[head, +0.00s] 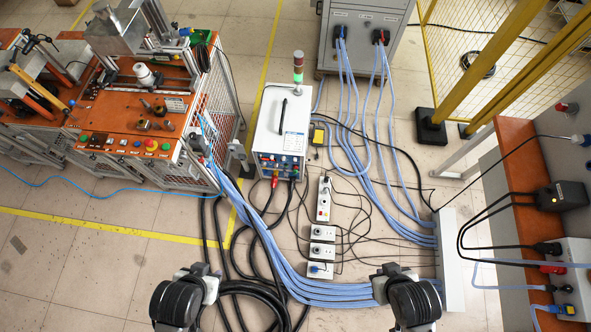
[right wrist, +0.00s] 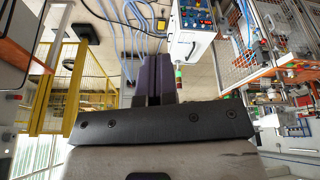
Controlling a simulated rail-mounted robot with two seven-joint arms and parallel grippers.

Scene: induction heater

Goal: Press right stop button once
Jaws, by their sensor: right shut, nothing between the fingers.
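Another red button (head: 563,107) is on the grey cabinet at the far right. I cannot tell which one the task means. My right gripper (right wrist: 154,62) shows in the right wrist view, with its dark fingers together and nothing between them. It is apart from any button. In the head view only parts of my two arms show at the bottom edge; my left gripper does not show.
A white heater unit (head: 283,125) with a signal light (head: 298,68) stands mid-floor. Blue hoses (head: 300,287), black cables and power sockets (head: 322,251) cover the floor ahead. Yellow posts (head: 488,60) and an orange bench (head: 522,160) stand at the right. Floor at the lower left is clear.

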